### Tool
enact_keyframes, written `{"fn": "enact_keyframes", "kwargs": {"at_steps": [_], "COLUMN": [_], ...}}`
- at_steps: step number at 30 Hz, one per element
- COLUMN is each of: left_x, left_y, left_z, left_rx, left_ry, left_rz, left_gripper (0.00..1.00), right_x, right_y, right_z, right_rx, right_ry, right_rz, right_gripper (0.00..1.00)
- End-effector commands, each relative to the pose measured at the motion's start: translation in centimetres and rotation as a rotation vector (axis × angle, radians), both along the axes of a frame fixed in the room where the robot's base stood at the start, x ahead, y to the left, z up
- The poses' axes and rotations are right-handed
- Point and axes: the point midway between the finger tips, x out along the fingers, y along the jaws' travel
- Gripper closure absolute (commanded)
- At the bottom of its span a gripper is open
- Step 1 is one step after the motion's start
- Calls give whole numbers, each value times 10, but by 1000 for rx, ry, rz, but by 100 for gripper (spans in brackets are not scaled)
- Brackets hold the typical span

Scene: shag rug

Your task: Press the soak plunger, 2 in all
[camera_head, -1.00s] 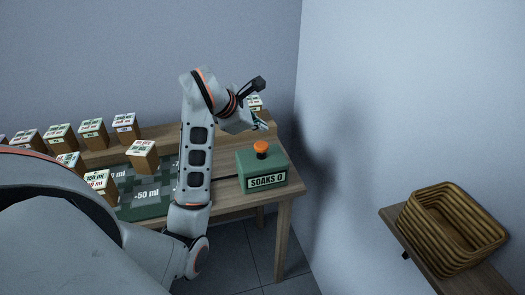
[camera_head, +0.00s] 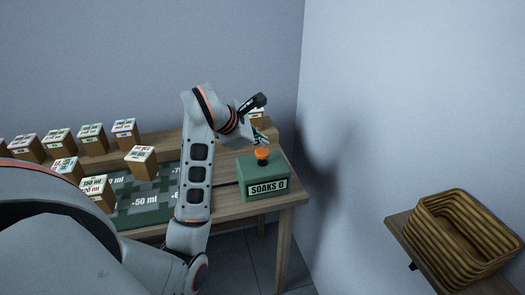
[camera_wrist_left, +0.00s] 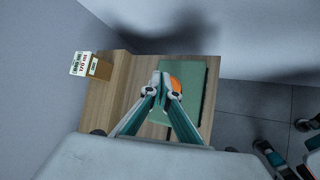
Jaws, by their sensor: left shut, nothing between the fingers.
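The soak plunger is an orange button (camera_head: 262,153) on top of a green box (camera_head: 263,178) whose front label reads "SOAKS 0". The box stands near the right end of the wooden table. My left gripper (camera_head: 262,141) is shut and empty, pointing down just above the orange button. In the left wrist view, the shut fingertips (camera_wrist_left: 161,80) cover part of the orange button (camera_wrist_left: 175,83) on the green box (camera_wrist_left: 196,95). I cannot tell for certain whether the tips touch the button.
Several labelled wooden blocks (camera_head: 124,131) stand on the table's back ledge and on a green checkered mat (camera_head: 148,217) at left. A wicker basket (camera_head: 464,232) sits on a shelf at right. A wall rises behind.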

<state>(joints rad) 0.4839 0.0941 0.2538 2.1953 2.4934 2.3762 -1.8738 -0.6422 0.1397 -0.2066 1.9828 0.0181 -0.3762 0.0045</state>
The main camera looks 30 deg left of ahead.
Motion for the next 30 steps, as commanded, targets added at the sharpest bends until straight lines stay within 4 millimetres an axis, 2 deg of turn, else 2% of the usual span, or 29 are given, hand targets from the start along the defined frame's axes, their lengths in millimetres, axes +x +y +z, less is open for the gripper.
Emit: {"fn": "enact_keyframes", "kwargs": {"at_steps": [20, 30], "left_x": [0, 0], "left_y": [0, 0], "left_z": [0, -9], "left_rx": [0, 1], "left_ry": [0, 1], "left_rz": [0, -1], "left_gripper": [100, 100], "right_x": [0, -2], "right_y": [1, 1], "right_z": [-1, -7], "right_rx": [1, 0], "right_ry": [0, 7], "right_rz": [1, 1], "right_gripper": [34, 34]}}
